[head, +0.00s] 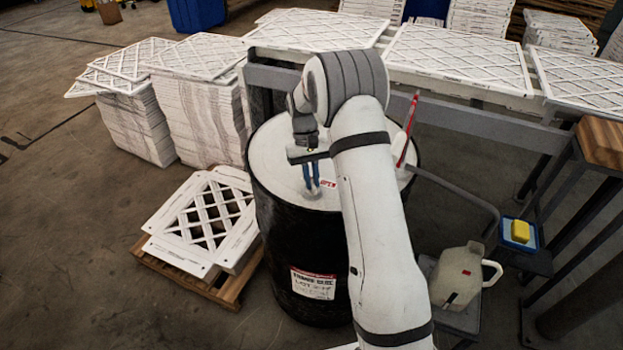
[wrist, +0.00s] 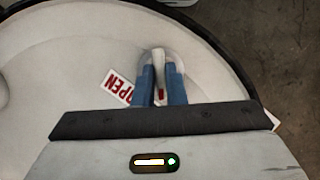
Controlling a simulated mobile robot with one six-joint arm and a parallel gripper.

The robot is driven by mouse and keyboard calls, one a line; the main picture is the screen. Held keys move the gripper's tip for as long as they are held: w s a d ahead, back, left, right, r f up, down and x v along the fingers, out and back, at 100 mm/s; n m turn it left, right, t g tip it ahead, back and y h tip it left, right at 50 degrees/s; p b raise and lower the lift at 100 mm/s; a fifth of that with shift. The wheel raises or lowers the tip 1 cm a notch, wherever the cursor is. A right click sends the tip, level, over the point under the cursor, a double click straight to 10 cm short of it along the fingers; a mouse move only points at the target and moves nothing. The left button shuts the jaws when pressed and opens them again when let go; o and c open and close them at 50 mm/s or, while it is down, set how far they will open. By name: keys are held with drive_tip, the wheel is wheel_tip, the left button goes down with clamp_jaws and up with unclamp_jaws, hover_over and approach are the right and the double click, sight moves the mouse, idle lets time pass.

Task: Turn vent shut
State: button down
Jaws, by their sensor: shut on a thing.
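The vent lever (wrist: 158,62) is a pale upright piece on a round boss on top of the black drum (head: 300,240). My gripper (wrist: 160,80) has blue fingers, one on each side of the lever, and is shut on it. In the head view my gripper (head: 311,178) reaches down to the drum's white lid (head: 270,160). A white label with red letters reading OPEN (wrist: 119,88) lies on the lid beside the lever, to its left.
Stacks of white filter frames (head: 200,110) stand behind and left of the drum. A pallet with frames (head: 205,225) sits on the floor at left. A beige jug (head: 458,277) and a yellow sponge on a blue tray (head: 520,232) are at right. A red-and-white upright thing (head: 407,130) stands behind my arm.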

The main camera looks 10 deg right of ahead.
drive_tip(key=shift+n, duration=0.5)
drive_tip(key=c, duration=1.5)
unclamp_jaws()
drive_tip(key=b+v, duration=0.1)
drive_tip(key=v, duration=0.6)
drive_tip(key=shift+w+a+r, duration=0.15)
drive_tip(key=shift+r, duration=0.25)
drive_tip(key=shift+r, duration=0.1)
